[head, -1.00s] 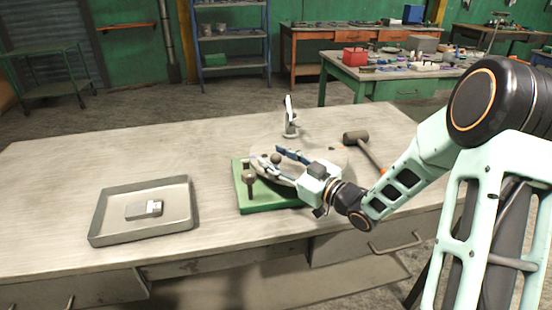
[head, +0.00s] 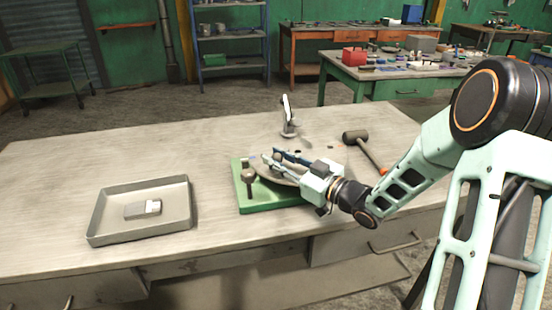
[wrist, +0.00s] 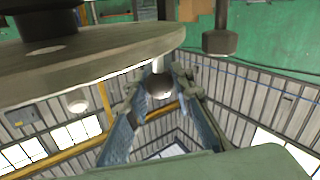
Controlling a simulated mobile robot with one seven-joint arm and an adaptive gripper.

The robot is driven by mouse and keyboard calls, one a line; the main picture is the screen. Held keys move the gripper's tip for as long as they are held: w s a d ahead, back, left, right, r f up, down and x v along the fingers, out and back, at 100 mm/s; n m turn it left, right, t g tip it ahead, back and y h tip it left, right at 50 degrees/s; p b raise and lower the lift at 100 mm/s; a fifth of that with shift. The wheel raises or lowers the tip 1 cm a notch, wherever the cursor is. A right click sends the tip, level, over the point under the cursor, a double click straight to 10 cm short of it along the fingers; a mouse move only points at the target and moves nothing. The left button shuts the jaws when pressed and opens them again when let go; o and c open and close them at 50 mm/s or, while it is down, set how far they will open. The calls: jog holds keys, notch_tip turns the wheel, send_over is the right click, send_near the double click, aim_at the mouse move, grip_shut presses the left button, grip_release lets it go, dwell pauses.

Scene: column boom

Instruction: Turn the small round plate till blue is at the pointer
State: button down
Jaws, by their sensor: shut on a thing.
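The small round plate (head: 264,174) is a grey disc on a green base (head: 285,198) near the table's front edge. In the wrist view the plate (wrist: 95,60) fills the upper left. My gripper (head: 270,156) reaches over the plate from the right. In the wrist view my gripper (wrist: 155,85) has its fingers on both sides of a round knob (wrist: 160,87) at the plate's rim, shut on it. A post with a dark round top (head: 249,174) stands at the base's front left. I cannot tell which part is the pointer, or where blue lies; my fingers cover part of the plate.
A shallow grey tray (head: 105,233) with a small grey-white block (head: 142,209) lies to the left. A mallet (head: 357,140) lies to the right, close to my arm. A silvery upright piece (head: 288,118) stands behind the plate. The table's far left is clear.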

jog(key=c, duration=1.7)
grip_release()
jog(key=shift+o, duration=0.2)
jog(key=v, duration=1.2)
